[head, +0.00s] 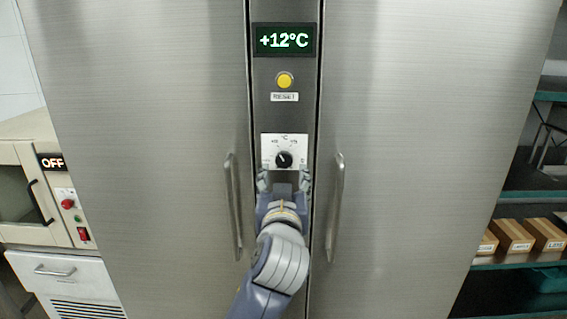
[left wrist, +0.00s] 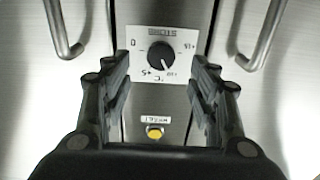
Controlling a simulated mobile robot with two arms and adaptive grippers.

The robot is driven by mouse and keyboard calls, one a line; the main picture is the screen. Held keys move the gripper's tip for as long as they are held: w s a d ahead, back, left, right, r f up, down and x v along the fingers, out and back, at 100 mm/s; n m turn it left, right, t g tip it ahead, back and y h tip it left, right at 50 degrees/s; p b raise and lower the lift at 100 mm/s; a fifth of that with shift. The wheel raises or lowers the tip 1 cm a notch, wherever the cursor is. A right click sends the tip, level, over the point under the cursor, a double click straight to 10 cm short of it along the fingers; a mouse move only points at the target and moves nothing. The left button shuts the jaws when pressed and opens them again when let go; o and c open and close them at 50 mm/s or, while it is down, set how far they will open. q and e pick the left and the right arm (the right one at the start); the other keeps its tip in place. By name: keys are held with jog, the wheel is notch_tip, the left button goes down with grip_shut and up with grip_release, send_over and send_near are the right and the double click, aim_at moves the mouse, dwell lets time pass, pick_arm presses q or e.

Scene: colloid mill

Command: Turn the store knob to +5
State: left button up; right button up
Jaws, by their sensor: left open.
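The store knob (head: 284,160) is a round black knob on a white dial plate (head: 268,139), on the steel strip between two tall doors. It also shows upside down in the left wrist view (left wrist: 160,55), where its white pointer mark is towards the +10 marking. The +5 marking (left wrist: 147,72) is beside it on the plate. The display (head: 285,40) above reads +12°C. My left gripper (head: 284,181) is open and empty in front of the plate, its fingers spread either side of the knob and apart from it. My right gripper is not in view.
Door handles stand left (head: 233,205) and right (head: 335,205) of my left gripper. A yellow button (head: 284,80) sits above the dial. An oven-like unit (head: 40,190) showing OFF is at the left. A shelf with small boxes (head: 513,237) is at the right.

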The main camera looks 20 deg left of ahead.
aim_at(284, 162)
pick_arm(q)
jog(key=p+x, duration=0.1)
jog(key=x, duration=0.5)
jog(key=shift+w+a+f, duration=0.1)
jog(key=shift+w+a, duration=0.05)
jog(key=shift+w, duration=0.1)
jog(key=c, duration=1.1)
